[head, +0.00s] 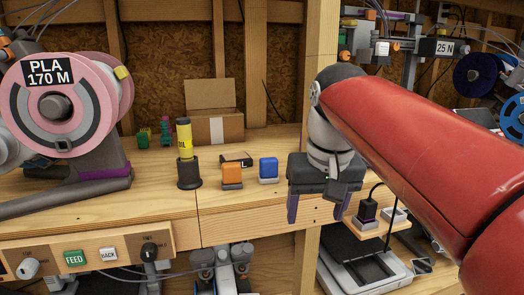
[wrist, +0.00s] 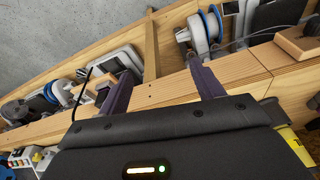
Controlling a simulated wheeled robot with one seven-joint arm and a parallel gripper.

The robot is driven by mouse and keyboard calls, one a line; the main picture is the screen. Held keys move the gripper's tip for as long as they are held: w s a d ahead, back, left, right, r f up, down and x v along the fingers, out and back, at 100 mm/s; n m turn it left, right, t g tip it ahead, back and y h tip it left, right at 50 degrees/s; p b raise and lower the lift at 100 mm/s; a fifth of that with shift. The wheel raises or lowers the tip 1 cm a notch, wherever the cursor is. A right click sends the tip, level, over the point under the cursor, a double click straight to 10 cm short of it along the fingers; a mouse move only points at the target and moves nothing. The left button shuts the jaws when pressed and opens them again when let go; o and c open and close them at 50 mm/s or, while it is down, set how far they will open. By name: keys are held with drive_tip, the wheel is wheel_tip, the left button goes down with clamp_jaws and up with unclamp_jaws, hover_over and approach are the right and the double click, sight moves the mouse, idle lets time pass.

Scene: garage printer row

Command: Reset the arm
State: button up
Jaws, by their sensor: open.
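My gripper (head: 317,208) points downward near the front edge of the wooden bench, in front of the upright post and to the right of the blue block. Its two purple fingers are apart, with nothing held between them. The wrist view shows the same open fingers (wrist: 160,88), with the bench's wooden beam beyond and between them. My red arm reaches in from the right in the head view and covers part of the right-hand area.
On the bench stand a blue block (head: 268,168), an orange block (head: 231,174), a black-and-yellow cylinder (head: 185,140) and an open cardboard box (head: 215,129). A pink spool (head: 92,105) is at left. The post (head: 321,40) rises behind my gripper. A button panel (head: 120,252) fronts the bench.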

drive_tip(key=s+d+f+t, duration=0.1)
drive_tip(key=s+d+f, duration=0.2)
drive_tip(key=s+f, duration=0.3)
drive_tip(key=s+d+f+m+t, duration=0.1)
drive_tip(key=s+d+f+t, duration=0.1)
drive_tip(key=s+f, duration=0.5)
wheel_tip(320, 180, down, 4)
drive_tip(key=shift+d+f, duration=0.25)
drive_tip(key=shift+d, duration=0.3)
drive_tip(key=shift+c, duration=0.3)
